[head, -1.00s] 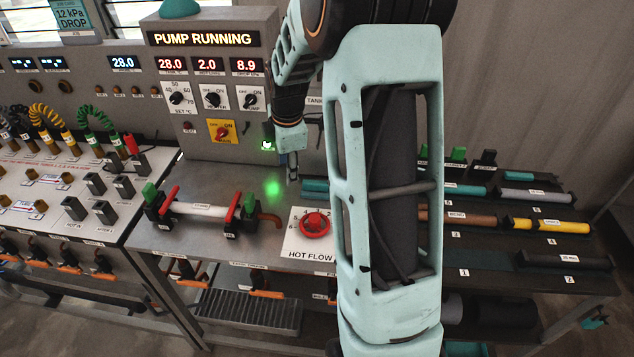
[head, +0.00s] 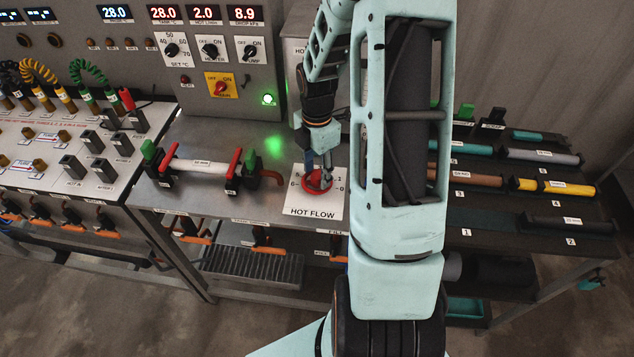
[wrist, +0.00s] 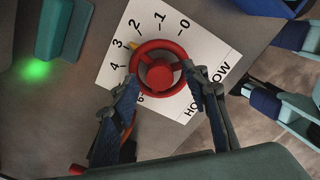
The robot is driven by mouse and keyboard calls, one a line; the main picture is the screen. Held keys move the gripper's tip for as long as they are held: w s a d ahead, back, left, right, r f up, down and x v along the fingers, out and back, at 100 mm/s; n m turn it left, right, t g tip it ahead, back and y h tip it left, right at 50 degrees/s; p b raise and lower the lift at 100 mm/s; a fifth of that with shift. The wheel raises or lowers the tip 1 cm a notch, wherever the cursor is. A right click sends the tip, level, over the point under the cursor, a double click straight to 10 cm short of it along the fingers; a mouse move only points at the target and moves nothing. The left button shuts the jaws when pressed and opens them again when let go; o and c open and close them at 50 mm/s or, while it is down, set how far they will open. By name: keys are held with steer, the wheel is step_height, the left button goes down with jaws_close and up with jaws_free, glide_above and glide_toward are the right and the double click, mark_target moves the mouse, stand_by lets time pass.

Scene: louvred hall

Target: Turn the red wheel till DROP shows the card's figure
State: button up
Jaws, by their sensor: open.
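The red wheel (head: 313,188) stands on the white HOT FLOW plate (head: 318,211) on the steel bench. In the wrist view the wheel (wrist: 160,43) has a yellow pointer (wrist: 134,45) near the 3 on the dial. My gripper (head: 320,165) is over the wheel. In the wrist view my gripper (wrist: 160,77) is open, one finger at each side of the rim; I cannot tell whether they touch it. The DROP readout (head: 245,13) shows 8.9. The card is outside the present views.
A white pipe (head: 202,167) between red-handled valves lies left of the plate. The control panel (head: 215,110) with knobs and a lit green lamp (head: 268,99) rises behind. A dark rack (head: 490,220) with coloured tubes is at the right. Bare bench lies between pipe and panel.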

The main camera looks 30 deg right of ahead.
steer(key=shift+f, duration=0.25)
steer(key=shift+s+f+b, duration=0.2)
steer(key=shift+f+b, duration=0.15)
steer(key=shift+f, duration=0.65)
